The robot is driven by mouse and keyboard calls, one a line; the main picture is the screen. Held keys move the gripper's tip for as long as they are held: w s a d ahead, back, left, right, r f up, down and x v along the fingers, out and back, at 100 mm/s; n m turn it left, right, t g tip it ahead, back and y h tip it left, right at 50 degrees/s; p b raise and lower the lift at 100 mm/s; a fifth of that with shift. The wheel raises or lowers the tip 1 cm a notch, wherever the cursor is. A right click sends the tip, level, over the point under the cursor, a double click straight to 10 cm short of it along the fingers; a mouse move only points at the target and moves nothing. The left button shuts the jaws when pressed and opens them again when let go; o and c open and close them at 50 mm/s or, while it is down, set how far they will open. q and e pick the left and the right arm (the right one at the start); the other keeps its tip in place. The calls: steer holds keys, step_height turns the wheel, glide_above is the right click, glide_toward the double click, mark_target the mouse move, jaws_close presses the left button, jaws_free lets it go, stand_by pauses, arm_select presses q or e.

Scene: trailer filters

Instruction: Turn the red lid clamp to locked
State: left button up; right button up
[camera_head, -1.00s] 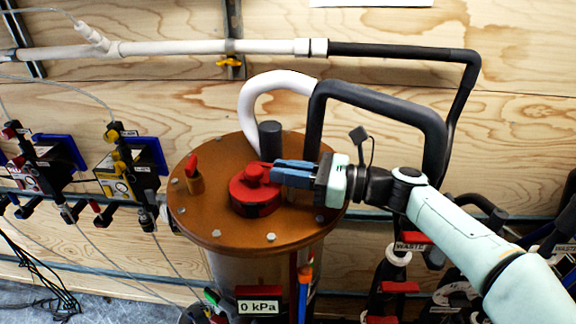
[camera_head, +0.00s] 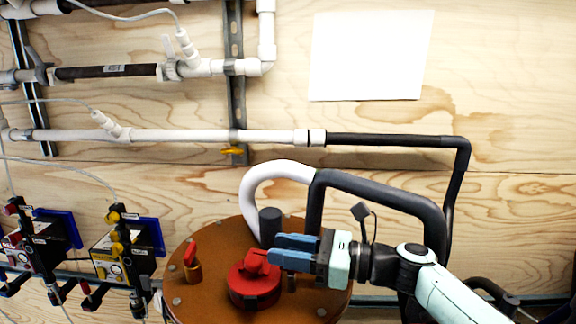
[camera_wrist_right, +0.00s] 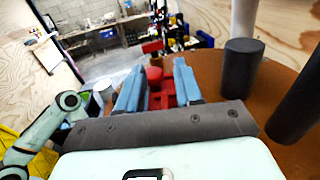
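The red lid clamp (camera_head: 252,288) is a round red knob with a raised handle, on the brown lid (camera_head: 205,300) of a vessel. The handle points right, toward my right gripper (camera_head: 276,250). The gripper's two blue fingers reach in from the right at handle height. In the right wrist view the fingers stand apart, with red clamp parts (camera_wrist_right: 160,92) visible between them. The fingers look open around the handle; contact cannot be made out. My left gripper is not in the head view.
A small red-handled valve (camera_head: 191,262) stands on the lid left of the clamp. A dark post (camera_head: 270,223) rises behind it, and a thick white and black hose (camera_head: 385,197) arches over the lid's back and right.

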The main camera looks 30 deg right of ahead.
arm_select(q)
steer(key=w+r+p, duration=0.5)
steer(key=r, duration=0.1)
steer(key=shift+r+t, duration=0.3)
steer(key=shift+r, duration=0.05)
arm_select(e)
step_height(320, 180, up, 17)
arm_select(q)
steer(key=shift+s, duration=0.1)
arm_select(e)
steer(key=shift+r, duration=0.1)
